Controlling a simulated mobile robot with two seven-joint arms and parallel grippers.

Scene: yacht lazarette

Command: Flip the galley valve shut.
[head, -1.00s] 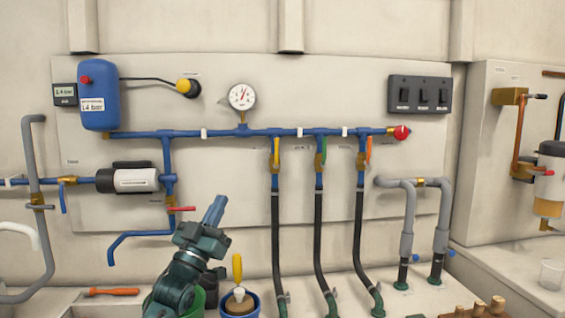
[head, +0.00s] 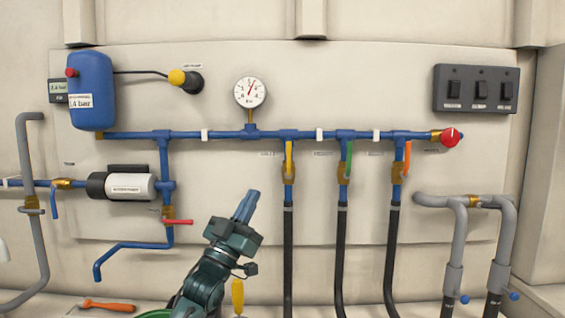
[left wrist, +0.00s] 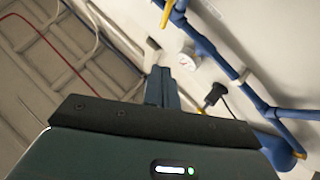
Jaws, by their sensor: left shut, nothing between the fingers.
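Three branch valves hang from the blue pipe in the head view, with a yellow handle (head: 289,157), a green handle (head: 349,155) and an orange handle (head: 407,155). All three handles stand about upright, along their pipes. The small labels beside them are too blurred to tell which is the galley valve. My left gripper (head: 247,204) is shut and empty, pointing up, below and left of the yellow handle and apart from it. In the left wrist view its fingers (left wrist: 161,86) point toward the wall, and a yellow handle (left wrist: 166,13) shows at the top. My right gripper is out of view.
A pressure gauge (head: 250,92) sits above the blue pipe (head: 225,135). A red-handled valve (head: 178,222) and a pump (head: 128,187) are left of my gripper. Black hoses (head: 288,260) run down from the branches. A red knob (head: 450,137) ends the pipe.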

